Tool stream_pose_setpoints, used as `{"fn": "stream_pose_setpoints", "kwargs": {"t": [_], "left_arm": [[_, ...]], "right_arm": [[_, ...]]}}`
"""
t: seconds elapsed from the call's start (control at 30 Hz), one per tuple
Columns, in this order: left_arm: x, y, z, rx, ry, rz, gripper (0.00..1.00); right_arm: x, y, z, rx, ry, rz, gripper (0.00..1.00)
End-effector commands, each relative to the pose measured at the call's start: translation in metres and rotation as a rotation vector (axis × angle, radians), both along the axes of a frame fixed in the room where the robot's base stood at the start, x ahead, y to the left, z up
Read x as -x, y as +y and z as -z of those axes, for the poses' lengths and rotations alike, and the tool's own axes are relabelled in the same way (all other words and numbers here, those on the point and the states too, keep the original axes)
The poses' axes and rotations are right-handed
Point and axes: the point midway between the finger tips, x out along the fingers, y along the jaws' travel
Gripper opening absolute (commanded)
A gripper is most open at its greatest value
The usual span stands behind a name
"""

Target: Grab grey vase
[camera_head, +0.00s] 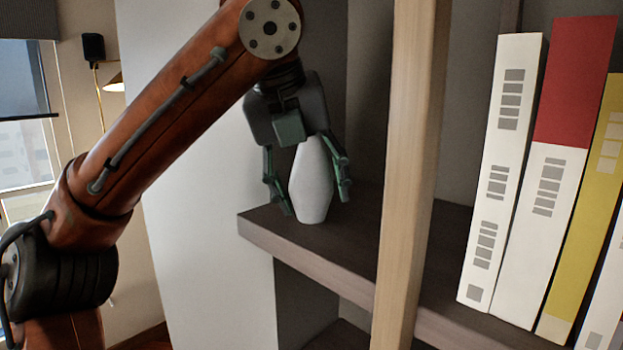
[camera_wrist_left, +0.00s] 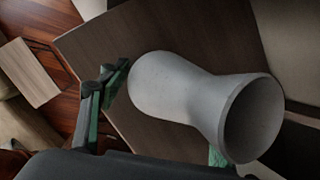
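The grey vase (camera_head: 311,182) stands upright on the dark wooden shelf (camera_head: 330,272), near its left end. My left gripper (camera_head: 316,204) reaches down at it with its green fingers spread, one on each side of the vase in the head view. A gap shows between the left finger and the vase; I cannot tell whether the other finger touches it. In the left wrist view the vase (camera_wrist_left: 178,88) lies across the middle with its wide mouth toward the lower right. One finger shows left of it, and the other is mostly hidden behind it. My right gripper is not in view.
A light wooden upright (camera_head: 408,150) stands right of the vase. Beyond it, several books stand on the shelf, including a red and white one (camera_head: 556,150) and a yellow one (camera_head: 585,215). A white side panel (camera_head: 205,220) borders the shelf on the left.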

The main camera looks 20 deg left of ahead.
Motion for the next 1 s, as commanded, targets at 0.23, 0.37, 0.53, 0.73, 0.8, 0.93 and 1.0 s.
{"fn": "stream_pose_setpoints", "kwargs": {"t": [0.23,0.37,0.53,0.73,0.8,0.93,1.0], "left_arm": [[0.0,0.0,-0.0001,0.0,0.0,0.0,0.39],[0.0001,0.0,-0.0002,0.0,0.0,0.0,0.3],[0.0001,-0.0001,-0.0003,0.001,0.0,0.0,0.18],[0.0002,0.0,-0.0008,0.001,-0.002,0.0,0.14],[0.0002,-0.0001,-0.0008,0.001,-0.002,0.0,0.14],[-0.0004,-0.002,-0.0023,0.001,-0.002,0.004,0.14],[-0.0014,-0.0043,-0.0042,0.002,-0.001,0.009,0.14]], "right_arm": [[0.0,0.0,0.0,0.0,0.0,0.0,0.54],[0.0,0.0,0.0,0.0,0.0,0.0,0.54],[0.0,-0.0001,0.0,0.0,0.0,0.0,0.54],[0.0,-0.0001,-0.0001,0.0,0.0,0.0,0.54],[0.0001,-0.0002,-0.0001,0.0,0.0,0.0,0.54],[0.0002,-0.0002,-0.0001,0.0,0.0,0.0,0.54],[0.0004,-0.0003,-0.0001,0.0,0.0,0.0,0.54]]}}
